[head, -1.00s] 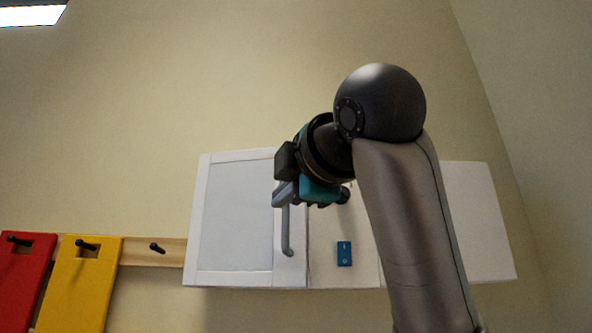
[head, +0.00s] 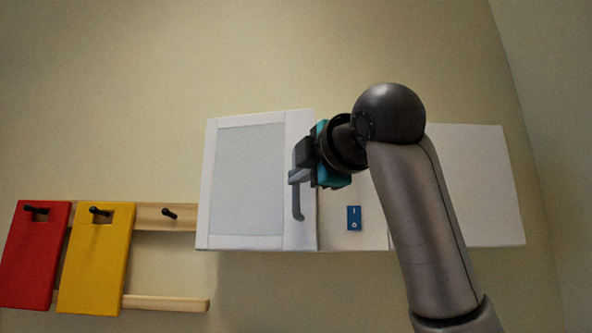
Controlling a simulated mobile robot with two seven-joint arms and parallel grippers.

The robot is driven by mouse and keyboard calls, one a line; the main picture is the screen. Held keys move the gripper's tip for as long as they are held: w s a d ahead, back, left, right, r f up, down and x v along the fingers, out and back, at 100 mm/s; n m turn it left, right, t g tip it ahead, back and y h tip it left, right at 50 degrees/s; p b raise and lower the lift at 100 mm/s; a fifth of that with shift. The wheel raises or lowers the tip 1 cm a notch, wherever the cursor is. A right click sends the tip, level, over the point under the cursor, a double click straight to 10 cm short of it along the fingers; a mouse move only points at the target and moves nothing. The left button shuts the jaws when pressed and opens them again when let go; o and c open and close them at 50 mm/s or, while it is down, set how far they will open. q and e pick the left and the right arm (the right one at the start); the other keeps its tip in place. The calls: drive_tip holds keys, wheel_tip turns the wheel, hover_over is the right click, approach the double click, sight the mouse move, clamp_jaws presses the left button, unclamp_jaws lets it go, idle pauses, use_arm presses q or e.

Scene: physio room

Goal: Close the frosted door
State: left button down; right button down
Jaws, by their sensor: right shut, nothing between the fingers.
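The frosted door (head: 248,185) is the left part of a white wall cabinet, a pale frosted panel in a white frame. Its grey bar handle (head: 298,205) runs upright along the right side of the door. The door's right edge looks slightly forward of the cabinet front, so it seems a little ajar; I cannot tell how far. My right gripper (head: 297,176) is shut and empty in front of the handle's upper end, hiding that part. I cannot tell whether it touches the handle or door. My left gripper is out of view.
The cabinet's white right part (head: 475,185) is partly behind my right arm. A blue label (head: 354,218) is on the cabinet front right of the door. A red board (head: 35,260) and a yellow board (head: 95,265) hang on a wooden peg rack (head: 183,217) at left.

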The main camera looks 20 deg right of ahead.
sight(306, 185)
drive_tip(key=shift+n+y, duration=0.3)
drive_tip(key=shift+y, duration=0.3)
drive_tip(key=shift+w+d+p, duration=1.7)
drive_tip(key=shift+w+d, duration=0.3)
drive_tip(key=shift+w, duration=0.1)
